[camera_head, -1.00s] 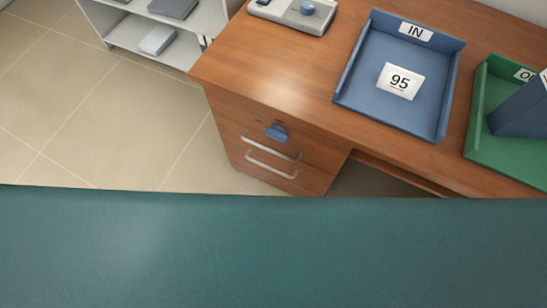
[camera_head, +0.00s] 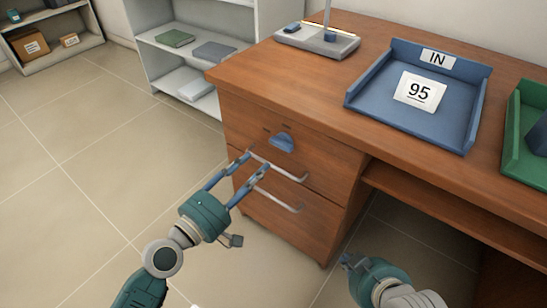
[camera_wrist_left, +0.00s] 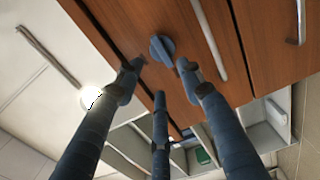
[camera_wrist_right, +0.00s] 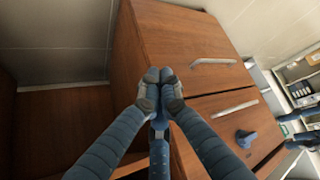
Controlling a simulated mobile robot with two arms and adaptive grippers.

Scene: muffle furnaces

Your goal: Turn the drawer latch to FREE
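The blue drawer latch (camera_head: 283,142) is a rounded knob on the upper drawer front (camera_head: 320,160) of the wooden desk, above the top handle. Its markings are too small to read. My left gripper (camera_head: 257,160) is open and empty, pointing at the drawer front, lower left of the latch in the head view. In the left wrist view the latch (camera_wrist_left: 162,47) shows just beyond the gap between the spread fingertips, with no clear contact. My right gripper (camera_head: 347,259) is low beside the drawer unit, its fingertips (camera_wrist_right: 159,75) together and empty. The latch also shows in the right wrist view (camera_wrist_right: 246,138).
The upper handle (camera_head: 280,166) is close to my left fingers, with the lower handle (camera_head: 278,200) below. On the desktop stand a blue IN tray (camera_head: 400,118) with a 95 card, a green tray (camera_head: 512,150) and a grey device (camera_head: 315,42). Floor at left is clear.

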